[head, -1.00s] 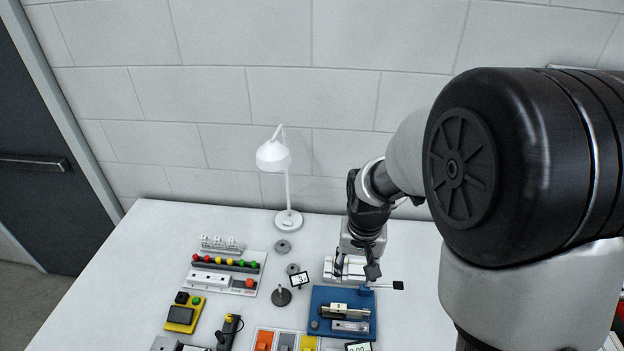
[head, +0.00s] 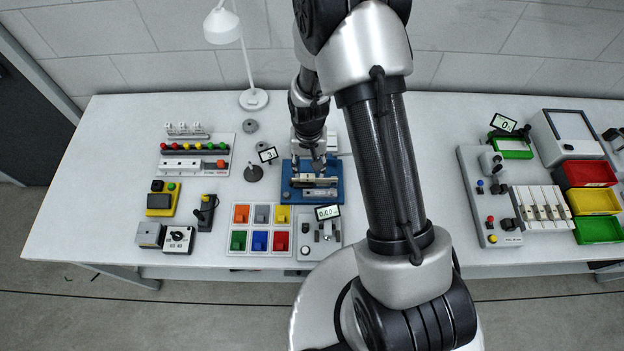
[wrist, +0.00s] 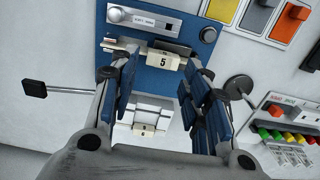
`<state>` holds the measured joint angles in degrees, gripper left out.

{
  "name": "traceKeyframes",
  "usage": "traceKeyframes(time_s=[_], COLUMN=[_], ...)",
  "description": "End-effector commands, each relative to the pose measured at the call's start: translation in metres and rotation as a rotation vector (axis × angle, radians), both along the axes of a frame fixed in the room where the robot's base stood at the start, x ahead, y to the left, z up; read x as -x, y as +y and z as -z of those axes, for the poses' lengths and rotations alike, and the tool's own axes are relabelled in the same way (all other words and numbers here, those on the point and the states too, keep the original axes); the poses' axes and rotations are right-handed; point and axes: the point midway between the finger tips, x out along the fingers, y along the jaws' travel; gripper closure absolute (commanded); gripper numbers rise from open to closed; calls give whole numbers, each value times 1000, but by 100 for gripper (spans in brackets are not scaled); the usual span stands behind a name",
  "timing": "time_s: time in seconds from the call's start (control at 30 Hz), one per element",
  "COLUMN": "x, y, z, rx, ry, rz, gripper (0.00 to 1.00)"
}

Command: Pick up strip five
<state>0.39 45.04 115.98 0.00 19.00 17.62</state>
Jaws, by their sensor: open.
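Strip five shows in the wrist view as a dark and metallic strip with a pale tag marked 5 (wrist: 160,61). It lies across the blue fixture (wrist: 150,78), which also shows in the head view (head: 290,190). My gripper (wrist: 159,70) is open, with one blue-padded finger on each side of the tag. I cannot tell whether either finger touches the strip. In the head view my gripper (head: 317,163) is over the back of the blue fixture, and the strip is small there.
A white block with another tag (wrist: 145,128) sits behind the fixture, between my fingers in the wrist view. A grey post on a round base (wrist: 238,87) stands close by.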

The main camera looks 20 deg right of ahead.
Motion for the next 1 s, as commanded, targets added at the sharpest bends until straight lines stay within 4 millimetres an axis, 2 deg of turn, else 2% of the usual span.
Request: traceKeyframes(time_s=[0.17, 0.4, 0.5, 0.77, 1.0], x=[-2, -6, -6, -7, -7], y=[1, 4, 4, 4, 4], z=[12, 47, 55, 55, 55], rx=[0, 0, 0, 0, 0], ry=[1, 2, 1, -1, 0], rz=[0, 0, 0, 0, 0], gripper=[57, 57, 57, 57, 73])
